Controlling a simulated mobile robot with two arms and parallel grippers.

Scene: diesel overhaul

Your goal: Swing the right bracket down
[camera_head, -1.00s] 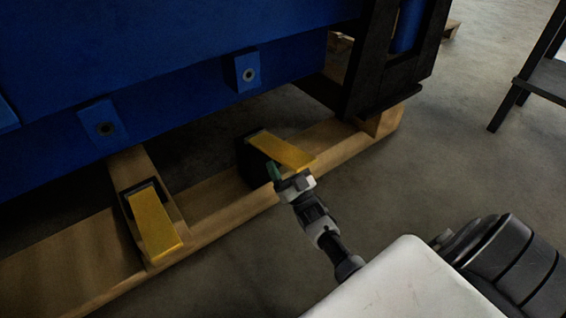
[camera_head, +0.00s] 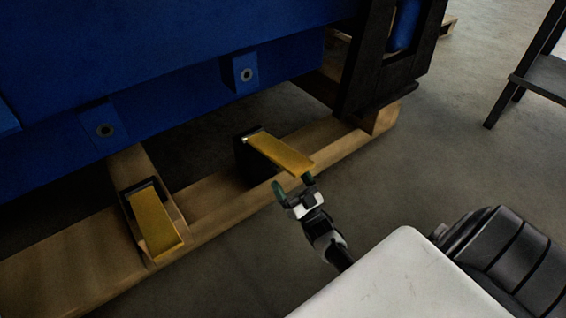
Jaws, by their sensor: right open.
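The right bracket is a yellow plate (camera_head: 280,152) that sticks out from a black block (camera_head: 250,163) on the wooden beam. A second yellow bracket (camera_head: 154,221) lies at the left on its own wooden piece, sloping toward the front. My right gripper (camera_head: 292,184) is open, just below and in front of the right bracket's outer end. One finger looks close to that end; I cannot tell whether it touches. My left gripper is not in view.
The wooden beam (camera_head: 217,210) runs below the big blue engine body (camera_head: 170,50). Blue lugs (camera_head: 240,75) stick out above the brackets. A black post (camera_head: 368,75) stands at the right end.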

